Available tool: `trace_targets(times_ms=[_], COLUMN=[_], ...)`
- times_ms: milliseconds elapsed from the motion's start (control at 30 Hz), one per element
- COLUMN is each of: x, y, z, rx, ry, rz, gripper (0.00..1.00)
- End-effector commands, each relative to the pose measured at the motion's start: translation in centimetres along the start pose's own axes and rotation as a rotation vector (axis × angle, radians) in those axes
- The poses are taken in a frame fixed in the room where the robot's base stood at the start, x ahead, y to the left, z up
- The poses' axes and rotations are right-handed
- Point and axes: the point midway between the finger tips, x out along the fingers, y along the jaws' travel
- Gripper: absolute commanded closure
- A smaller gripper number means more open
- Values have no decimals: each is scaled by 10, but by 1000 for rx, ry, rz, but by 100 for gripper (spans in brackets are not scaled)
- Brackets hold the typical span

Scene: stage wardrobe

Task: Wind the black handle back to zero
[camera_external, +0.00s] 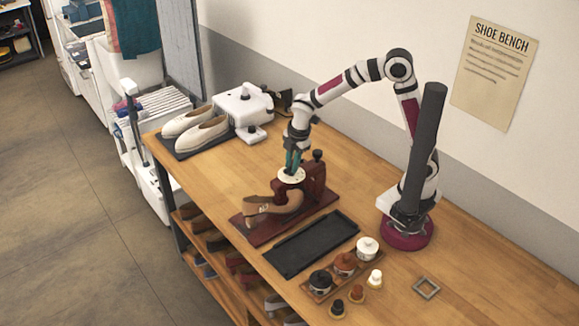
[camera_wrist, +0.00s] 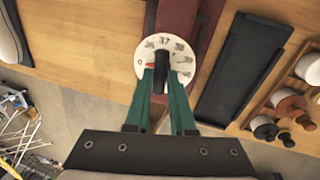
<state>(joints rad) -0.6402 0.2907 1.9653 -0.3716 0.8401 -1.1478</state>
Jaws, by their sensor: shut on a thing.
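A white dial (camera_wrist: 178,48) with black numbers sits on a dark red wooden fixture (camera_external: 316,182) that carries a tan shoe form (camera_external: 285,207). In the wrist view a 0 shows at the dial's left, and numbers in the thirties run along its far edge. A red mark (camera_wrist: 150,66) lies at the left, close to the 0. The black handle (camera_wrist: 161,63) stands over the dial's middle. My gripper (camera_wrist: 162,72) has green fingers and is shut on the handle from above. The fingers hide the dial's near part.
A black tray (camera_external: 312,244) lies right of the fixture, beside a wooden rack with several jars (camera_external: 367,249). Pale shoes (camera_external: 195,126) and a white machine (camera_external: 243,107) stand behind at the left. A black knob (camera_external: 318,155) rises from the fixture close to my gripper.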

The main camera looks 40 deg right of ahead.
Motion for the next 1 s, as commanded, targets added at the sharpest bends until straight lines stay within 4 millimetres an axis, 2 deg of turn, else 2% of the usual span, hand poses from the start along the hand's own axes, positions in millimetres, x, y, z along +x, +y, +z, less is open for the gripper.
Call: trace_targets(times_ms=[267, 300, 433, 767, 867, 1000], x=[0, 0, 0, -4, -19, -61], y=[0, 0, 0, 0, 1, 1], z=[0, 0, 0, 0, -1, -1], rx=[-1, -1, 0, 1, 1, 2], ry=[1, 1, 0, 0, 2, 4], rz=[0, 0, 0, 1, 4, 6], gripper=[100, 71, 48, 48, 48, 48])
